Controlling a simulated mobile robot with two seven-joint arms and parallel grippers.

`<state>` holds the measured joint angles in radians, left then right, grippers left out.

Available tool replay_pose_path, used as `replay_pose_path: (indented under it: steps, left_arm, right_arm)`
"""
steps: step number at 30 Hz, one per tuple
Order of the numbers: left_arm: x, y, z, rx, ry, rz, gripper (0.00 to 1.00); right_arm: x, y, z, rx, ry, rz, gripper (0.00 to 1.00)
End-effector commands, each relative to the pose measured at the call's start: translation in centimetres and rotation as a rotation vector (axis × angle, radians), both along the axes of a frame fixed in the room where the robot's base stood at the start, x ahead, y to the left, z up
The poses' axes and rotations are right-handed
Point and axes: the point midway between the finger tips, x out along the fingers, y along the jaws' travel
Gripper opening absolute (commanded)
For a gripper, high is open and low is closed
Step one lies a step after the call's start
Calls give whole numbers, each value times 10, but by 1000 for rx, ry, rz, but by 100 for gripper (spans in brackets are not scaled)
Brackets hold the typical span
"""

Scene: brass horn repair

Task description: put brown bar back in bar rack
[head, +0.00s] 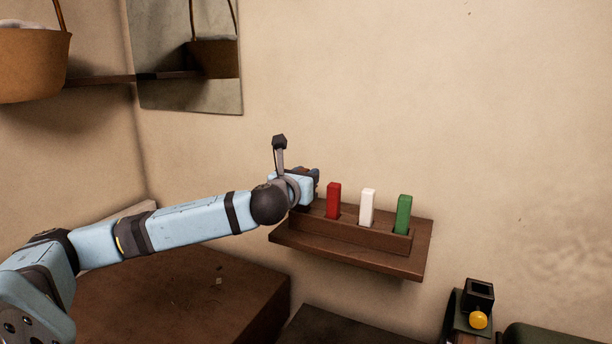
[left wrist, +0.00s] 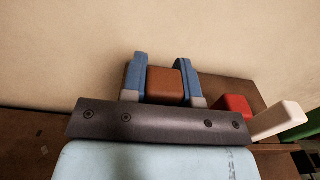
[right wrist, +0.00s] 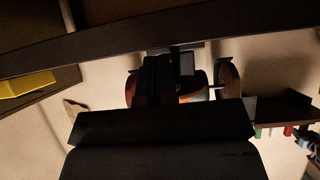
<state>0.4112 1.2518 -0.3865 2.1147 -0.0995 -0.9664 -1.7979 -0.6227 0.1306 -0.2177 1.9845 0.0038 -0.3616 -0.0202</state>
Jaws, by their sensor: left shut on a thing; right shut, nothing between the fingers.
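The bar rack (head: 350,237) is a brown wooden holder on a wall shelf. A red bar (head: 333,201), a white bar (head: 367,207) and a green bar (head: 403,214) stand upright in it. My left gripper (head: 313,178) is at the rack's left end, left of the red bar. In the left wrist view its blue fingers are shut on the brown bar (left wrist: 165,85), with the red bar (left wrist: 234,106) to the right. The head view hides the brown bar, and I cannot tell whether its lower end is in a slot. My right gripper (right wrist: 165,80) is dark, shut and empty, away from the rack.
A brown cabinet top (head: 180,300) lies below my left arm. A basket (head: 30,60) and a mirror (head: 185,55) are at the upper left. A dark stand with a yellow knob (head: 478,320) is at the lower right. The wall above the bars is clear.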

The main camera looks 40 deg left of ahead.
Motion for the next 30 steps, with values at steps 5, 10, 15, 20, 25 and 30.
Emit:
replay_pose_path:
  steps: [5, 10, 15, 20, 25, 30]
  left_arm:
    - [0, 0, -5, 0, 0, 0, 4]
    - [0, 0, -9, 0, 0, 0, 4]
    - [0, 0, -14, 0, 0, 0, 4]
    - [0, 0, -18, 0, -1, 0, 4]
    - [0, 0, -20, 0, -1, 0, 34]
    - [0, 0, -20, 0, -1, 0, 57]
  right_arm:
    - [0, 0, -3, 0, 0, 0, 0]
    - [0, 0, -5, 0, 0, 0, 0]
    - [0, 0, -7, 0, 0, 0, 0]
    - [0, 0, -9, 0, 0, 0, 0]
    - [0, 0, -10, 0, 0, 0, 0]
    - [0, 0, -10, 0, 0, 0, 0]
